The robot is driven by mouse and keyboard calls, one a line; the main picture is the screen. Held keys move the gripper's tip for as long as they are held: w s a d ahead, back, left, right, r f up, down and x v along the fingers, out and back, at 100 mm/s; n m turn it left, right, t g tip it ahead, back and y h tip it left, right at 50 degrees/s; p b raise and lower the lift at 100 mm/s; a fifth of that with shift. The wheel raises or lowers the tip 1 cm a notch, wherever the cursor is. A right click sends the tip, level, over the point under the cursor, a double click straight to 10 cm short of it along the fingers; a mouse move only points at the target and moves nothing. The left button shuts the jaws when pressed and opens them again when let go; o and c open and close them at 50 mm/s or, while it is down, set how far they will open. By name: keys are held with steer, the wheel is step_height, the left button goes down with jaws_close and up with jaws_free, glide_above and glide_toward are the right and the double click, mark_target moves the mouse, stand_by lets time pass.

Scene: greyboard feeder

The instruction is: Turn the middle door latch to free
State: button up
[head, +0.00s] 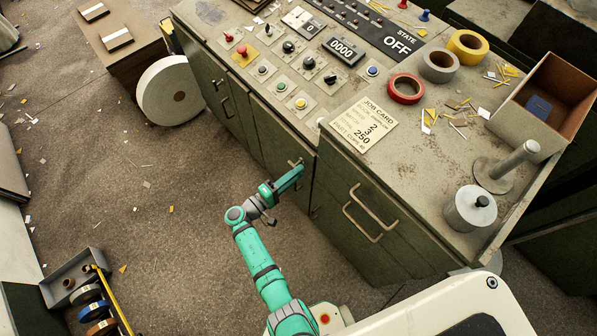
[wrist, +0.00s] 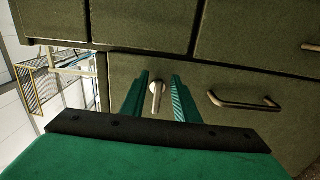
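The middle door (head: 279,143) of the dark green cabinet is closed. Its small metal latch (head: 297,162) sits just above my gripper (head: 290,181) in the head view, partly hidden by it. In the wrist view the latch (wrist: 157,90) has a round top and a lever pointing down the picture. My gripper (wrist: 160,92) is open there, one green finger on each side of the latch. Gaps show between the latch and both fingers, and nothing is held. I cannot tell how deep the fingertips reach.
A bar handle (wrist: 244,102) is right of the latch; larger handles (head: 371,213) are on the front right. The cabinet top (head: 440,163) carries a job card (head: 363,123), tape rolls and buttons. A white roll (head: 172,91) stands at left. The floor (head: 120,200) left of my arm is mostly clear.

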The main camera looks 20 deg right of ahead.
steer(key=v, duration=0.9)
steer(key=shift+a, duration=0.2)
steer(key=shift+s, duration=0.1)
steer(key=s+f+n+y, duration=0.2)
steer(key=s+f+y, duration=0.5)
steer(key=s+f, duration=0.45)
steer(key=s+a+t+y, duration=0.2)
steer(key=s+a+y, duration=0.35)
steer(key=s, duration=0.45)
steer(key=s+a+r+m+t+y, duration=0.1)
steer(key=s+r+m+t+y, duration=0.1)
steer(key=r, duration=1.4)
steer(key=s+a+r+m+t+y, duration=0.1)
steer(key=s+r+t, duration=0.4)
steer(key=r, duration=1.1)
steer(key=m+y, duration=0.1)
steer(key=m, duration=0.1)
steer(key=shift+s+r+m, duration=0.3)
steer(key=shift+r+m, duration=0.05)
steer(key=shift+m, duration=0.05)
